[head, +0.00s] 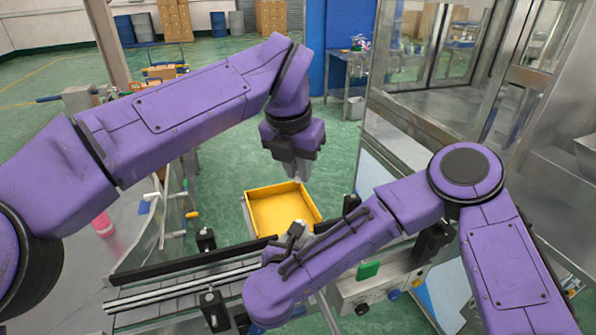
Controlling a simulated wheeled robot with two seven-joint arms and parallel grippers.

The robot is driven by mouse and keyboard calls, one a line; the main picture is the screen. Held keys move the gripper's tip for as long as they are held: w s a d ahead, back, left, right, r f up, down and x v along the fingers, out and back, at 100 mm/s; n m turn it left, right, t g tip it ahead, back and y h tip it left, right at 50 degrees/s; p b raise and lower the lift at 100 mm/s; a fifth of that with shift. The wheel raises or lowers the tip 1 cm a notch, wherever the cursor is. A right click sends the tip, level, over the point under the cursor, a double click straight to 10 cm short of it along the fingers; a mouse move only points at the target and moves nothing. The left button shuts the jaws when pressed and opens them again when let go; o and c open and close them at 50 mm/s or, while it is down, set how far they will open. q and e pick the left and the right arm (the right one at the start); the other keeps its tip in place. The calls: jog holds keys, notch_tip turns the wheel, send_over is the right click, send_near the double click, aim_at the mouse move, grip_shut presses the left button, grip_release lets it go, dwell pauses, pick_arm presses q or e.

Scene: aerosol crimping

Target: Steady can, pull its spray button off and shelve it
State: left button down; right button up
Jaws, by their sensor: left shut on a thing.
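My left gripper (301,172) points down in the middle of the head view, above the far edge of the yellow tray. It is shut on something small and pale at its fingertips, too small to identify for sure. My right arm reaches in from the right. Grey parts (296,235) show just behind its forearm, close to the conveyor rail; whether these are my right gripper's fingers or what it holds is not clear. A pink can-like object (103,224) is on the grey table at the left. No can shows clearly at either gripper.
A yellow tray (250,222) sits, looking empty, beyond the conveyor rail (185,285). A machine with glass panels (400,125) stands at the right. A grey table (75,265) is at the left. Green floor is open behind.

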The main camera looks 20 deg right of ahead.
pick_arm(q)
jog(key=shift+r, duration=1.35)
pick_arm(e)
jog(key=o, duration=1.2)
